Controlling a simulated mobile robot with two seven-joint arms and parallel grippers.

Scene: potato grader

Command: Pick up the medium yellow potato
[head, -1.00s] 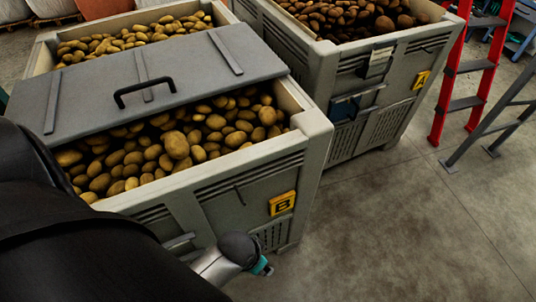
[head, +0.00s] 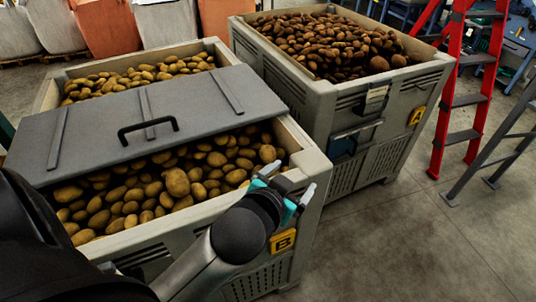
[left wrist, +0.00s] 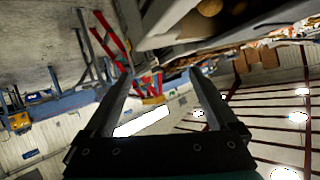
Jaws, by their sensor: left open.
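Many yellow-brown potatoes (head: 150,190) lie in the front opening of the grey crate marked B (head: 215,217). They differ in size; a large round one (head: 177,182) stands out near the middle. I cannot tell which single one is the medium yellow potato. My left gripper (head: 290,180) is open and empty over the crate's front right rim, to the right of the potatoes. In the left wrist view its two fingers (left wrist: 161,76) are spread apart with nothing between them. One potato (left wrist: 209,7) shows there at the top edge. My right gripper is not in view.
A grey lid with a black handle (head: 148,129) covers the middle of crate B, with more potatoes behind it. Crate A (head: 395,100), full of darker potatoes, stands behind to the right. A red ladder (head: 466,100) is at the right. The floor in front is clear.

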